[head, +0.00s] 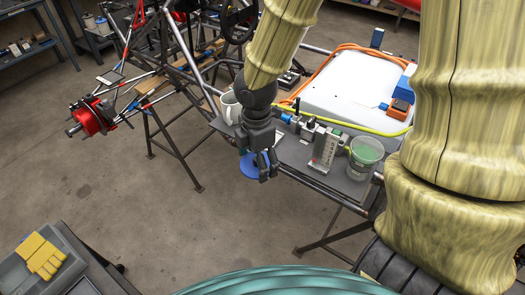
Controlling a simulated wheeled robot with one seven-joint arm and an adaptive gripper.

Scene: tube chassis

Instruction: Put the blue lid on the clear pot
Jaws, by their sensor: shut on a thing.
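My gripper (266,178) hangs in the middle of the head view, pointing down, in front of the near edge of a grey worktop. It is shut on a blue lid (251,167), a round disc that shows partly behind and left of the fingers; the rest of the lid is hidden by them. The clear pot (361,159) stands upright on the worktop to the right, with green contents showing through its open top. The gripper and lid are well apart from the pot.
A small flowmeter-like block with fittings (325,149) stands on the grey worktop (292,153) between gripper and pot. A white mug (230,107) is behind the gripper. A yellow hose (375,134) runs behind the pot. A chassis frame stands at left; yellow gloves (41,256) lie lower left.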

